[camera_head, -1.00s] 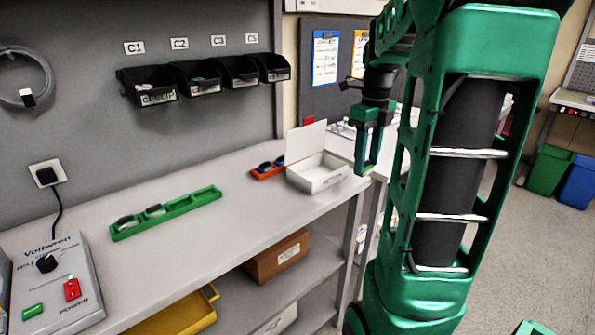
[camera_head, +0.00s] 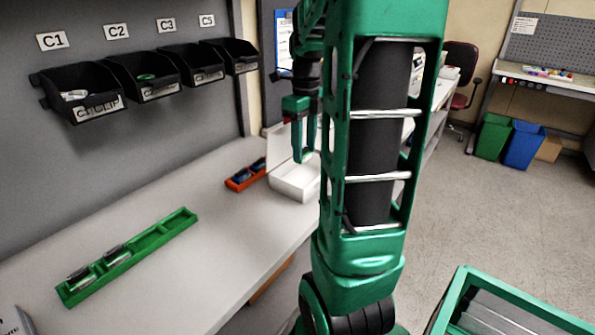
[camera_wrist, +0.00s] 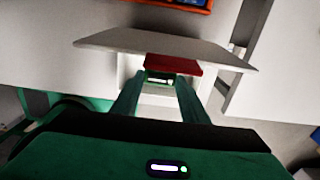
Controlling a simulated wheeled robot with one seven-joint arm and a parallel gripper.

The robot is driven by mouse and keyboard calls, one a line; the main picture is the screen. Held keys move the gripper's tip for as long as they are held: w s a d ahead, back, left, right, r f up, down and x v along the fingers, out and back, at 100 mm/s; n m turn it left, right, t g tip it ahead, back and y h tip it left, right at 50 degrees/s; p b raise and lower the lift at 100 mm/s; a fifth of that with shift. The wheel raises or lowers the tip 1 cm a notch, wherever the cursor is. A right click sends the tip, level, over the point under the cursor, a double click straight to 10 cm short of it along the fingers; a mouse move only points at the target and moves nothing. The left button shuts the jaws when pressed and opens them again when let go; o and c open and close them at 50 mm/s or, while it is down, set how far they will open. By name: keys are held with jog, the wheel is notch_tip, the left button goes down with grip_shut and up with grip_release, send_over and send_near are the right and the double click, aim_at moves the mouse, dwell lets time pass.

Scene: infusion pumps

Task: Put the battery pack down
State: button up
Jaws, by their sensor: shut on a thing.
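My gripper (camera_head: 302,148) is beside the white open box (camera_head: 290,183) in the head view, partly covered by my own arm. In the wrist view my gripper (camera_wrist: 160,92) is shut on the battery pack (camera_wrist: 174,65), which shows a red face between the fingertips. The pack is hard to make out in the head view. The box's raised lid (camera_wrist: 215,55) spans the wrist view just beyond the pack, and part of the pale box lies below it. I cannot tell whether the pack touches the box.
A green tray (camera_head: 160,236) holding dark cells lies on the grey table (camera_head: 205,275). An orange-red tray (camera_head: 238,184) with blue items lies left of the box. Black bins (camera_head: 146,78) hang on the wall. The table's front right is clear.

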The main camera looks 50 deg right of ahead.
jog(key=shift+s+d+f, duration=0.1)
jog(key=shift+f, duration=1.65)
jog(key=shift+s+d+f, duration=0.1)
jog(key=shift+f, duration=1.6)
jog(key=o, duration=1.2)
jog(key=shift+f, duration=0.1)
